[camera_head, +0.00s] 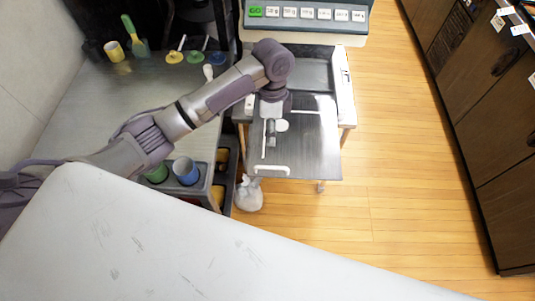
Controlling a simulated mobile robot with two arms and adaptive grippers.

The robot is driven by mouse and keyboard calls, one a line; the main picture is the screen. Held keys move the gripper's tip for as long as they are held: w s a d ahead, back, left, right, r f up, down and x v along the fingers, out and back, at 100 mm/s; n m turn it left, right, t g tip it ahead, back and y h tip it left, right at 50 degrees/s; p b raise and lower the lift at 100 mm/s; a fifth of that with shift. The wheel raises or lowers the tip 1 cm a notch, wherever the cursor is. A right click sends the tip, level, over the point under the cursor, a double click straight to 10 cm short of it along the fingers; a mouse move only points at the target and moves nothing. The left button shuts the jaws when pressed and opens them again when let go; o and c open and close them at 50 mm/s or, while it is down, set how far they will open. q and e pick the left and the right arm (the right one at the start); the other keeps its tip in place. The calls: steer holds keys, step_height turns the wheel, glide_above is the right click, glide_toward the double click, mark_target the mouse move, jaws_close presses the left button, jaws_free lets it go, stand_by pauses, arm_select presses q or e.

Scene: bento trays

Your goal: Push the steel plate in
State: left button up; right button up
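The steel plate (318,150) sticks out toward me from the white-framed machine (345,88) in the upper middle. It lies flat, with a pale handle (272,169) along its near left edge. My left arm reaches in from the left. My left gripper (271,138) is over the left part of the plate, a little beyond the handle. Its fingers are small and dark here, so I cannot tell whether they are open or shut, or whether they touch the plate. My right gripper is not in view.
A grey counter on the left holds a blue cup (186,171), a green cup (157,173), a yellow cup (114,51) and a green spatula (134,36). A white bag (249,194) is below the plate's near left corner. Wooden floor (400,180) is clear on the right, before dark cabinets (490,120).

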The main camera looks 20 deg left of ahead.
arm_select(q)
glide_toward(270, 167)
steer(key=f, duration=0.4)
steer(key=s+f+p, duration=0.1)
steer(key=f, duration=0.1)
steer(key=shift+d+f, duration=0.15)
steer(key=shift+f, duration=0.25)
steer(key=shift+s+f, duration=0.15)
steer(key=shift+f, duration=0.55)
steer(key=shift+c, duration=0.4)
jaws_close()
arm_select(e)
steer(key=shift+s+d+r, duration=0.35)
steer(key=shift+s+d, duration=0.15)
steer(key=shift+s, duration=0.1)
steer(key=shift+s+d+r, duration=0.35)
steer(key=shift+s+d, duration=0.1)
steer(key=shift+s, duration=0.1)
